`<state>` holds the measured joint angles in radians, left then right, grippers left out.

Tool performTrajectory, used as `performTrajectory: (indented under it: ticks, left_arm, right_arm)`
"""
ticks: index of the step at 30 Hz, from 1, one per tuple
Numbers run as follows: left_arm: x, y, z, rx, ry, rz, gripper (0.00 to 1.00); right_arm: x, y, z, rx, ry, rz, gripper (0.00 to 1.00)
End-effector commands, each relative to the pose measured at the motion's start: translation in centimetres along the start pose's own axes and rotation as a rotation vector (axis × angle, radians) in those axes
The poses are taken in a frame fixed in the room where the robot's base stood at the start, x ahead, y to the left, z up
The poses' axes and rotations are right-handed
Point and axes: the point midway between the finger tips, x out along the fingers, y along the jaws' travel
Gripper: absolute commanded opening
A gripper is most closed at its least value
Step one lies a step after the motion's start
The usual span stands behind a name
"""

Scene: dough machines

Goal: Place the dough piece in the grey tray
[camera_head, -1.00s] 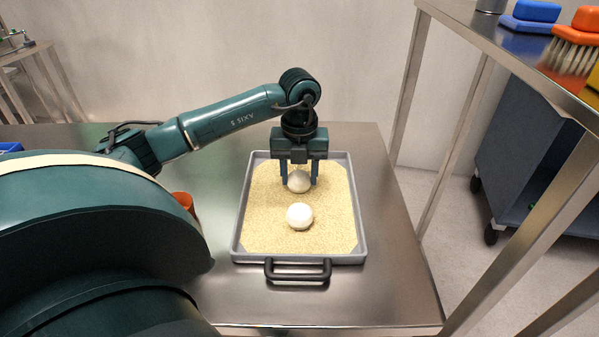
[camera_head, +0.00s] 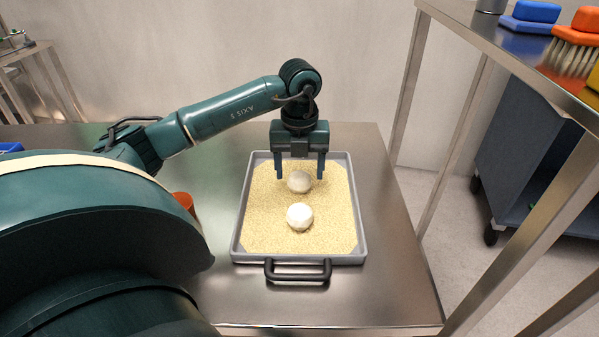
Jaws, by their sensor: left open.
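The grey tray (camera_head: 361,243) lies on the steel table, its inside covered with a tan grainy layer and a black handle at its near side. Two round white dough pieces rest in it. One dough piece (camera_head: 299,182) is near the back half of the tray, and the other dough piece (camera_head: 299,217) is nearer the handle, with a small gap between them. My left gripper (camera_head: 300,176) is open and empty above the back dough piece, its fingers pointing down to either side. My right gripper is not in view.
The steel table (camera_head: 395,285) is clear right of the tray. An orange object (camera_head: 184,201) stands left of the tray, partly hidden by my arm. A shelf (camera_head: 480,40) at the right holds brushes (camera_head: 572,52). A dark blue cart (camera_head: 535,150) stands beyond.

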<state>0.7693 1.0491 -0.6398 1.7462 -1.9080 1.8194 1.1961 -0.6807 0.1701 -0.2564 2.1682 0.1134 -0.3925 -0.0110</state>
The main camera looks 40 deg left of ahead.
Motion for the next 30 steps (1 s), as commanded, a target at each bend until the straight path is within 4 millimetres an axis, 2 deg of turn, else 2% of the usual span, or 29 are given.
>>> performTrajectory:
  ticks: [6, 13, 18, 30]
  left_arm:
    - [-5.0, -0.1, 0.1, 0.000, -0.005, -0.006, 0.67]
    - [-9.3, 0.0, 0.1, -0.001, -0.003, -0.002, 0.67]
    - [-10.4, 0.0, 0.0, -0.001, 0.000, -0.001, 0.67]
    - [-10.4, 0.0, 0.0, 0.000, 0.001, 0.000, 0.67]
  right_arm:
    - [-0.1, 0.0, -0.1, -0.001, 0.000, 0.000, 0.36]
    - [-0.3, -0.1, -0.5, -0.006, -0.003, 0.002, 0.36]
    - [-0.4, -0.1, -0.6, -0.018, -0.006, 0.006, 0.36]
    - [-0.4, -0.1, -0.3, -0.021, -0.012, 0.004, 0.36]
